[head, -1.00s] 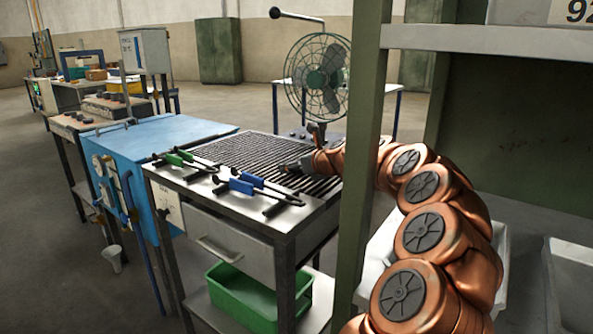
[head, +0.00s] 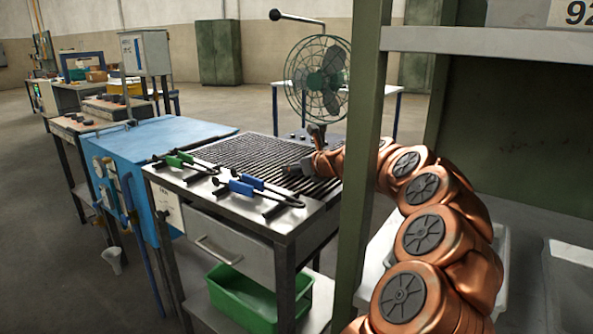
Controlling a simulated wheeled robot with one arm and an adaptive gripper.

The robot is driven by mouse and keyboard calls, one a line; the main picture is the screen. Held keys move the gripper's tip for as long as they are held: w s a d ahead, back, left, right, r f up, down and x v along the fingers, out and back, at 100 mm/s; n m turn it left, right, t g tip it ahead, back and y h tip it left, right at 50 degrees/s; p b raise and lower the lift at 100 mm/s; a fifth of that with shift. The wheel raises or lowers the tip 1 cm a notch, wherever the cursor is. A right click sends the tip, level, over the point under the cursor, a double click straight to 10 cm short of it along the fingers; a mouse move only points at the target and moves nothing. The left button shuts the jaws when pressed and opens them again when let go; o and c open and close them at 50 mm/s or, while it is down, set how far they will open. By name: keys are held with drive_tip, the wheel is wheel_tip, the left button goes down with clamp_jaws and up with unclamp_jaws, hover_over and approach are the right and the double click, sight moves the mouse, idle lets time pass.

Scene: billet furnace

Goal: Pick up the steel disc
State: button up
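My copper-coloured arm reaches in from the right behind a green post. My gripper (head: 296,166) is at its far end, low over the slatted grate table (head: 262,155). The gripper is small and dark here, and I cannot tell whether its fingers are open or shut. I cannot make out a steel disc at the gripper; anything between the fingers is too small to see.
Tongs with green handles (head: 180,158) and blue handles (head: 247,185) lie on the table's near side. A fan (head: 320,78) stands behind the grate. A blue furnace cabinet (head: 150,150) adjoins on the left. The green shelf post (head: 361,150) stands close to my arm.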

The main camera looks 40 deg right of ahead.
wheel_tip(320, 180, up, 10)
drive_tip(key=p, duration=1.2)
drive_tip(key=shift+a, duration=0.1)
